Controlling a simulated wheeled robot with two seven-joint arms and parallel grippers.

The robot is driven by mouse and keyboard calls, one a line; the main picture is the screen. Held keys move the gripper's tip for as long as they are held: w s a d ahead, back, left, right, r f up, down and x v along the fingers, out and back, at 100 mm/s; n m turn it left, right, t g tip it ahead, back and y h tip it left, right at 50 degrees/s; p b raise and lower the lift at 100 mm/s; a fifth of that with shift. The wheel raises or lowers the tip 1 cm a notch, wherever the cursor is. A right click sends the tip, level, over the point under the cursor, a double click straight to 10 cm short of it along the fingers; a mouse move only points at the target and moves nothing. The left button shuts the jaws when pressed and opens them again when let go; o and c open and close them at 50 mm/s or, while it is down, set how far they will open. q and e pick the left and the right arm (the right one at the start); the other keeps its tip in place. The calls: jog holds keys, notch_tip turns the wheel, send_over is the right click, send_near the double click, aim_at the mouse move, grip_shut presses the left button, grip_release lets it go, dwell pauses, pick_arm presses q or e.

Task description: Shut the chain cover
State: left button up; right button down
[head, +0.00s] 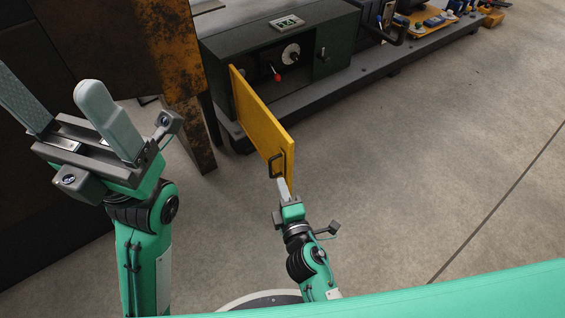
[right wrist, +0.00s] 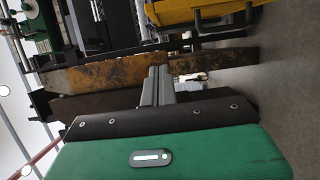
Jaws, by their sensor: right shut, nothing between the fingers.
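The chain cover is a flat yellow panel (head: 262,125) that stands open, swung out from the front of a dark green machine box (head: 290,50). A dark bar handle (head: 276,165) sits near its free end. My right gripper (head: 282,181) is shut and empty, its tips close to the lower end of the handle; I cannot tell whether they touch. In the right wrist view, the shut fingers (right wrist: 158,72) show with the yellow cover (right wrist: 180,13) and its handle (right wrist: 223,20) above and to the right. My left gripper (head: 45,78) is open and empty, raised at the left.
The box front has a white dial (head: 290,54) and a red-knobbed lever (head: 277,76). A rusty metal post (head: 180,85) stands left of the box. A dark base rail (head: 390,62) with more machinery runs to the upper right. The concrete floor (head: 430,150) at right is clear.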

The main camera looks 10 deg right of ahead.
aim_at(287, 154)
jog(key=shift+w+d+r+b, duration=0.1)
jog(key=shift+w+d, duration=0.25)
jog(key=shift+w, duration=1.45)
jog(key=shift+w+d+f+b, duration=0.1)
jog(key=shift+w+d, duration=0.3)
jog(key=shift+w, duration=1.45)
jog(key=shift+w+d+r+b, duration=0.1)
jog(key=shift+w+d, duration=0.25)
jog(key=shift+w, duration=1.45)
jog(key=shift+d, duration=0.1)
